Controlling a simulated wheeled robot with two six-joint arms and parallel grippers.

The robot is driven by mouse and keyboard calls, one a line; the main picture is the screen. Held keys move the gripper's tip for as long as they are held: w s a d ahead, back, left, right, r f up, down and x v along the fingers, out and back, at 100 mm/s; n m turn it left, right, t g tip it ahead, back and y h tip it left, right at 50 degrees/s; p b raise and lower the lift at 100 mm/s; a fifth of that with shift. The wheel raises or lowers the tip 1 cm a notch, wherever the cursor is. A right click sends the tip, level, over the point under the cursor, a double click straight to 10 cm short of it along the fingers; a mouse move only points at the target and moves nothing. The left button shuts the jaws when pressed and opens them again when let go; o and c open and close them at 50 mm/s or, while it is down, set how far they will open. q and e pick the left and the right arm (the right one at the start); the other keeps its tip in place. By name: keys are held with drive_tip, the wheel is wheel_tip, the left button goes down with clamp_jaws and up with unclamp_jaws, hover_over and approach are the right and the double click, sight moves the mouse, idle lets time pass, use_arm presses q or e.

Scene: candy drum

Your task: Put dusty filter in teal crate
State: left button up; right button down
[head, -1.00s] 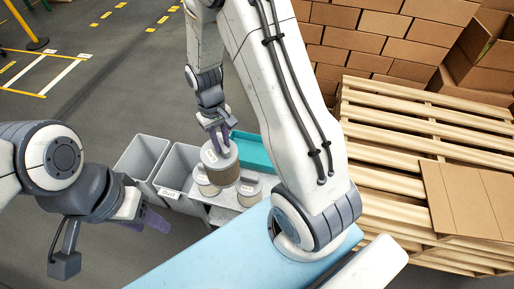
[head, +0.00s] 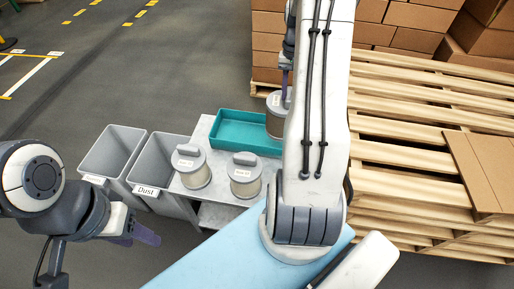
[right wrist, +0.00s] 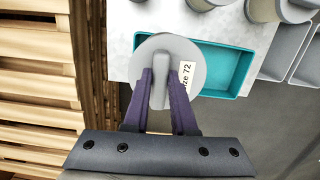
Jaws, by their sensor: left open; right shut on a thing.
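The held filter (head: 275,122) is a grey-lidded canister with a brownish body; its lid (right wrist: 185,50) and part of a label show in the right wrist view. My right gripper (right wrist: 160,82) is shut on the lid's handle; in the head view it is partly hidden behind my arm (head: 287,88). The teal crate (head: 236,132) is a shallow, empty-looking tray on the grey cart. The filter overlaps its right end in the head view; I cannot tell whether it touches the crate. My left gripper (head: 142,236) is open and empty at the lower left.
Two paler lidded filters (head: 191,168) (head: 245,176) stand on the cart (head: 215,195) in front of the crate. Two grey bins, one labelled Dust (head: 158,176), stand left of it. A wooden pallet (head: 400,125) is on the right, with cardboard boxes (head: 395,45) behind.

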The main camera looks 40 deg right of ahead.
drive_tip(key=shift+s+d+f, duration=0.3)
drive_tip(key=shift+d+f, duration=0.1)
drive_tip(key=shift+d, duration=0.1)
drive_tip(key=shift+s+d+r+m, duration=0.1)
drive_tip(key=shift+d+r+m, duration=0.1)
drive_tip(key=shift+m, duration=0.1)
drive_tip(key=p, duration=0.3)
drive_tip(key=shift+d+r, duration=0.15)
drive_tip(key=shift+r, duration=0.05)
use_arm(q)
wheel_tip(320, 180, up, 3)
drive_tip(key=shift+p, duration=0.4)
use_arm(e)
drive_tip(key=w+a+f, duration=0.5)
drive_tip(key=w+f, duration=0.5)
drive_tip(key=f, duration=0.1)
drive_tip(key=shift+w+f, duration=0.15)
drive_tip(key=shift+f, duration=0.15)
